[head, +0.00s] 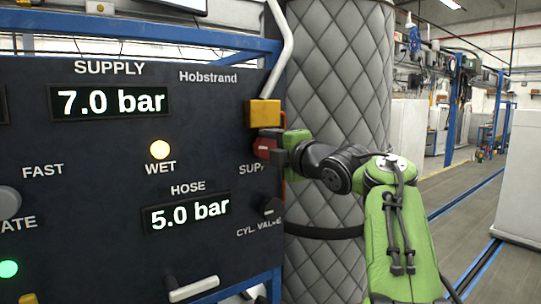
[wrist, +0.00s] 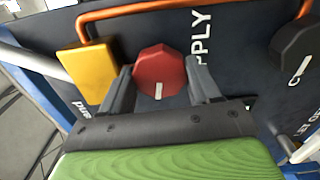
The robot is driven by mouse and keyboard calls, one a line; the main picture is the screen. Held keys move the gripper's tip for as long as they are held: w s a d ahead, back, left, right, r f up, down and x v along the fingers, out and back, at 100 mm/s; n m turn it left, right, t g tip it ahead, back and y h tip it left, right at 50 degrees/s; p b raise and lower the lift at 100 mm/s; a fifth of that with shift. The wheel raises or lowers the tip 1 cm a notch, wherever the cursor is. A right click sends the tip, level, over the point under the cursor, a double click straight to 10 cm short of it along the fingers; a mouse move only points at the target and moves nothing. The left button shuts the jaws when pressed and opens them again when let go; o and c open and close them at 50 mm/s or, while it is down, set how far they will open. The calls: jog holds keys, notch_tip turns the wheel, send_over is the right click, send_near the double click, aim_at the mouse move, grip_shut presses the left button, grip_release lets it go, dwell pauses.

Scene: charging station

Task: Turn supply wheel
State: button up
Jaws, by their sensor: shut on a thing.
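The supply wheel (wrist: 160,66) is a red, many-sided knob with a white mark on its lower part in the wrist view. It sits on the dark panel, beside lettering that ends in "PPLY". In the head view the red wheel (head: 263,147) shows at the panel's right edge, above the partly covered "SUPPLY" label. My gripper (wrist: 157,80) has one finger on each side of the wheel and is shut on it. In the head view my gripper (head: 276,147) reaches in from the right and hides part of the wheel.
A yellow block (head: 263,113) sits just above the wheel. A black cylinder valve knob (head: 269,207) is below. Displays read supply 7.0 bar (head: 111,102) and hose 5.0 bar (head: 187,213). The WET lamp (head: 159,149) is lit. A quilted grey column (head: 345,75) stands behind my arm.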

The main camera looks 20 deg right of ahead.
jog(key=shift+f+n, duration=0.1)
jog(key=shift+n, duration=1)
jog(key=shift+b, duration=0.3)
jog(key=o, duration=0.9)
jog(key=shift+c, duration=0.2)
jog(key=shift+o, duration=1)
jog(key=shift+r, duration=0.2)
jog(key=shift+s+a, duration=0.1)
